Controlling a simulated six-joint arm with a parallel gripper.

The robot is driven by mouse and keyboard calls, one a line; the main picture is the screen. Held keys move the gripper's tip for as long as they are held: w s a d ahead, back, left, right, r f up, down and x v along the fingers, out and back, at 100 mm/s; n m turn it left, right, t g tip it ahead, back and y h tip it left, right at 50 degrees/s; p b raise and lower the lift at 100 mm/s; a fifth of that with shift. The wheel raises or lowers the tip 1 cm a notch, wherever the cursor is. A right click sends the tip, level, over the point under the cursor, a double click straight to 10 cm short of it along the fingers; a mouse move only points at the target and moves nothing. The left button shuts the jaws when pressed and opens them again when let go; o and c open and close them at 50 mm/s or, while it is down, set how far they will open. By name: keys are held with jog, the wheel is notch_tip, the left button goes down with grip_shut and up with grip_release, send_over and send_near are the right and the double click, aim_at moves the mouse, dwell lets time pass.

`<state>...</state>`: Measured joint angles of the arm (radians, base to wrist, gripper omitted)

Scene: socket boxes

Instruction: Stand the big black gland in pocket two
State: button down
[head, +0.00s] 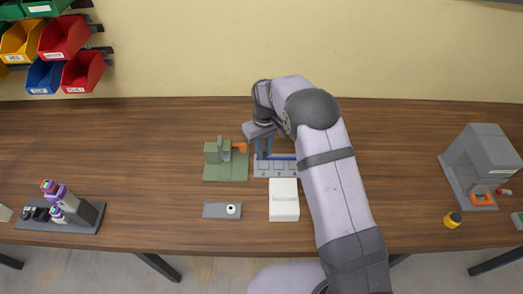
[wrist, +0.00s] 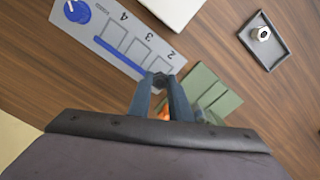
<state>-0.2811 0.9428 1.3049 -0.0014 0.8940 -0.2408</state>
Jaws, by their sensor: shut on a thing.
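My gripper (wrist: 160,88) is shut on the big black gland (wrist: 159,79), a small dark piece between the fingertips. The grey pocket strip (wrist: 100,48) lies below, with labels 2, 3 and 4 readable and a blue bar along one side. The gland overlaps the strip near pocket two (wrist: 157,64); its height above the strip is unclear. In the head view my gripper (head: 262,152) is at the back left of the strip (head: 277,173), and the gland cannot be made out there.
A green fixture (head: 225,162) with an orange part stands just left of the strip. A white box (head: 284,200) is in front of it. A grey tray (head: 212,210) holds a white piece with a dark centre (head: 231,209). A grey machine (head: 482,160) stands far right.

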aim_at(264, 166)
jog(key=shift+f, duration=0.2)
jog(key=shift+f+b, duration=1.75)
jog(key=shift+f, duration=0.6)
jog(key=shift+f, duration=0.1)
jog(key=c, duration=1.5)
grip_release()
jog(key=shift+c, duration=0.2)
jog(key=shift+o, duration=0.9)
